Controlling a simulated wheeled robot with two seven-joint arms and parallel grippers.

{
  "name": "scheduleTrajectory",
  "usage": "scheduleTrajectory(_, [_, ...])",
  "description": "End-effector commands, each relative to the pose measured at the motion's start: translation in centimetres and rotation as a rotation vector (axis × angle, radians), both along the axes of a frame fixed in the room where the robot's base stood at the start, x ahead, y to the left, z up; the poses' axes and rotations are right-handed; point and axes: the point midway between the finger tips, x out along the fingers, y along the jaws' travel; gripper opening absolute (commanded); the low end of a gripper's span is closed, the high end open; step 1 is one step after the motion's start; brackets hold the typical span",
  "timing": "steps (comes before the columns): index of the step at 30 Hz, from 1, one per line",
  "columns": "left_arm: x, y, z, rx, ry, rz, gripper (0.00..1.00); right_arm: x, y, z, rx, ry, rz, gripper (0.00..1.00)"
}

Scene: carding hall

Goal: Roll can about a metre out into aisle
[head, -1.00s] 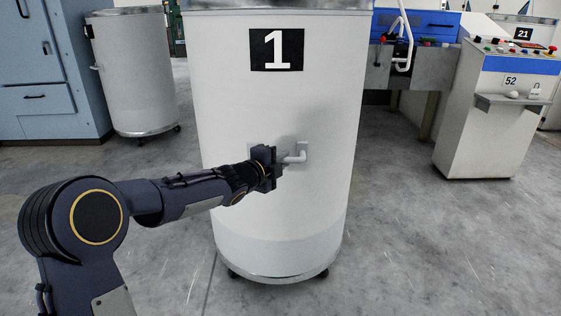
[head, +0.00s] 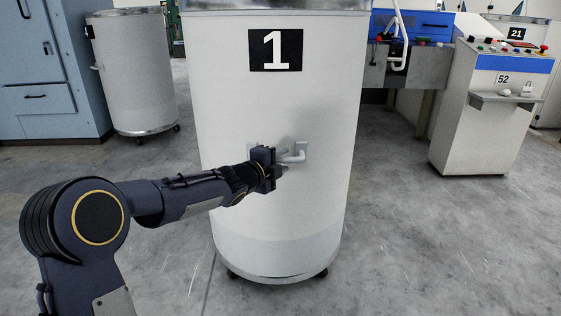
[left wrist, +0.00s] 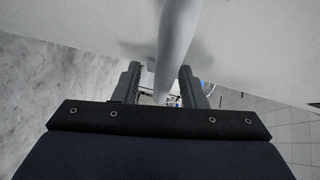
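The can (head: 275,200) is a tall white cylinder with a black "1" label and a metal bottom rim, standing upright on castors in the middle of the head view. A light grey handle (head: 298,156) sticks out of its front. In the left wrist view the handle bar (left wrist: 175,50) runs between the two fingers (left wrist: 162,75); exact contact is hard to see there. My right gripper is out of view.
A second white can (head: 135,75) stands at the back left beside a blue cabinet (head: 45,70). A console marked 52 (head: 485,125) and a blue machine (head: 425,25) stand at the right. Grey floor (head: 430,245) is clear at front right.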

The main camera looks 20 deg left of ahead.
Motion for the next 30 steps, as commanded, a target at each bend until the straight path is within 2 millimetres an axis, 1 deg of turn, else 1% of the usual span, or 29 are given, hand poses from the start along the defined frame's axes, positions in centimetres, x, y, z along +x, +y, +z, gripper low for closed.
scheduleTrajectory(7, [0.0,0.1,0.2,-0.001,-0.004,0.000,0.42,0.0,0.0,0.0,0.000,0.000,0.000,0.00])
scheduleTrajectory(10, [-0.3,0.2,0.4,-0.001,-0.005,0.002,0.42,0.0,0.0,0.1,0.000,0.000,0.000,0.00])
scheduleTrajectory(13, [-1.4,0.5,0.7,-0.001,-0.005,0.002,0.42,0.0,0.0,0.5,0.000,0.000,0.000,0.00])
scheduleTrajectory(18, [-4.3,1.4,1.2,-0.001,-0.004,0.002,0.42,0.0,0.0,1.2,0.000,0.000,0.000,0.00])
scheduleTrajectory(22, [-6.1,2.0,1.4,0.000,-0.003,0.002,0.42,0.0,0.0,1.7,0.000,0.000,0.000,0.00])
scheduleTrajectory(25, [-7.0,2.3,1.5,0.000,-0.002,0.002,0.42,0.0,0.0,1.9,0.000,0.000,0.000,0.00])
scheduleTrajectory(30, [-7.4,2.3,1.4,-0.001,-0.003,0.000,0.42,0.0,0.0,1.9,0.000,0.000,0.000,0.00])
